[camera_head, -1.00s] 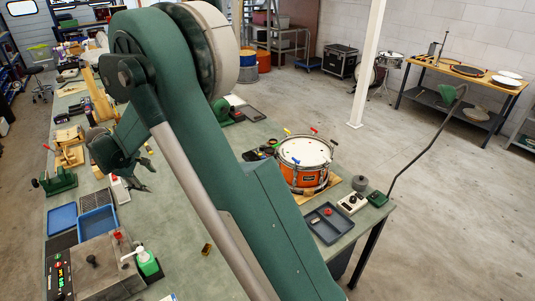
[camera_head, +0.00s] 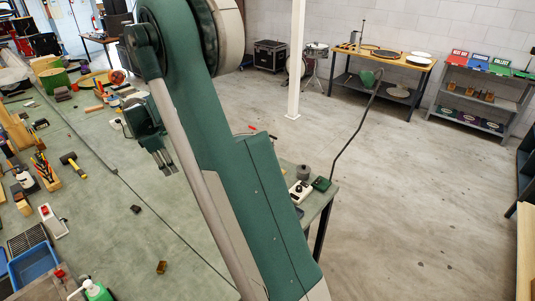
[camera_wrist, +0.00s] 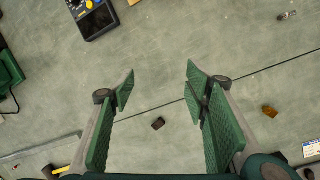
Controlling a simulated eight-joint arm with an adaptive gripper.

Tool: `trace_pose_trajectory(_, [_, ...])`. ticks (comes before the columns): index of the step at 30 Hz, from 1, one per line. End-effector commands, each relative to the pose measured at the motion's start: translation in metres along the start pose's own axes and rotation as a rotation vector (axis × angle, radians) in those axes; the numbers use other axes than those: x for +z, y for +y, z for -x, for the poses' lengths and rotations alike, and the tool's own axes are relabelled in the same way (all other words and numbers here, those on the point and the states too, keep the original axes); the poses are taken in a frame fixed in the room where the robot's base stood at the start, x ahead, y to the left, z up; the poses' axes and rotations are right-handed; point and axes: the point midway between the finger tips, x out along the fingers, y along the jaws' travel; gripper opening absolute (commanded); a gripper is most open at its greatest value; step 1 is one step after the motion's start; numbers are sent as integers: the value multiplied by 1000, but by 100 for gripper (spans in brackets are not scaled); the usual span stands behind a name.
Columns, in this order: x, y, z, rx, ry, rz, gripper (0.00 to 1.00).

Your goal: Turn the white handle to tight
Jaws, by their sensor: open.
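The drum is hidden behind my arm in the head view; only small red handles (camera_head: 251,126) show at the arm's edge. I cannot make out the white handle in either current view. My gripper (camera_head: 165,168) hangs above the green bench (camera_head: 135,235), left of my arm's large link. In the wrist view my gripper (camera_wrist: 160,88) is open, with its two green-padded fingers wide apart.
A small dark block (camera_wrist: 158,123) and an amber block (camera_wrist: 269,111) lie on the bench. A multimeter (camera_wrist: 92,20) lies at the wrist view's top. A blue tray (camera_head: 35,268) and a mallet (camera_head: 74,164) are at left.

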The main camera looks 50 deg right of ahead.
Motion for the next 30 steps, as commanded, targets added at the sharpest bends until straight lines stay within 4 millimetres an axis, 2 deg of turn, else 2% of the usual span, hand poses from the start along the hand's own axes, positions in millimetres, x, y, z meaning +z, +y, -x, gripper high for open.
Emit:
trace_pose_trajectory(1, [20,2,-2,-10,2,10,46])
trace_pose_trajectory(3, [45,4,-6,-24,8,34,46])
trace_pose_trajectory(14, [168,3,-20,-85,54,159,46])
trace_pose_trajectory(23, [269,-12,-28,-117,108,261,46])
trace_pose_trajectory(30, [347,-30,-32,-128,157,343,46])
